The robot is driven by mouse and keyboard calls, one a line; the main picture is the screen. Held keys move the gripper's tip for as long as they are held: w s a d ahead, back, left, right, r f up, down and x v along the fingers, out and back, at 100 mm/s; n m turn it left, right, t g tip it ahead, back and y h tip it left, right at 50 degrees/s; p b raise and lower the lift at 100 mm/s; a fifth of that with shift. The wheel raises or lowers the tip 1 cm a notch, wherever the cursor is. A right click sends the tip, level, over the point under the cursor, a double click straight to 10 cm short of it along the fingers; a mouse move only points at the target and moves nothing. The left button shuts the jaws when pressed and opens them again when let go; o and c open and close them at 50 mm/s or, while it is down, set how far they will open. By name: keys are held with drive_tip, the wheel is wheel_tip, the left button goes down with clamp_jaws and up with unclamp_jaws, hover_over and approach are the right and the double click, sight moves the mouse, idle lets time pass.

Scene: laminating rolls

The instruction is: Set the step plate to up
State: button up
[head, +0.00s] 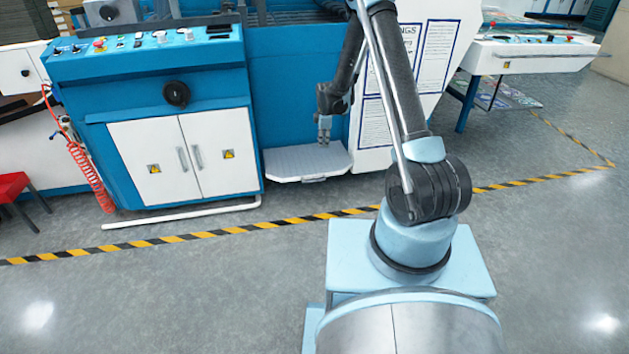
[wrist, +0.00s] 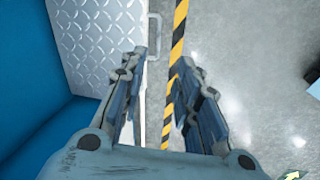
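The step plate (head: 298,165) is a pale grey, ribbed platform that juts out level and low from the blue machine in the head view. In the wrist view its diamond-patterned top (wrist: 92,45) fills the upper left. A small grey handle (wrist: 159,32) stands out from the plate's front edge. My gripper (head: 324,142) points down over the plate's front part in the head view. In the wrist view my gripper (wrist: 162,62) is open and empty. Its left fingertip overlaps the plate's edge, its right one lies over the floor, and the handle shows between them. I cannot tell whether they touch.
The blue machine (head: 285,85) rises behind the plate. A white cabinet (head: 190,155) stands to the left, and a white panel with printed notices (head: 425,55) to the right. Yellow-black floor tape (head: 240,228) runs in front. Open grey floor lies around my base.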

drive_tip(key=w+a+f+n, duration=0.1)
drive_tip(key=a+f+n, duration=0.15)
drive_tip(key=f, duration=0.65)
approach(314, 177)
drive_tip(key=f, duration=0.2)
drive_tip(key=s+f, duration=0.1)
drive_tip(key=f, duration=0.1)
drive_tip(key=s+f, duration=0.1)
drive_tip(key=f, duration=0.2)
clamp_jaws()
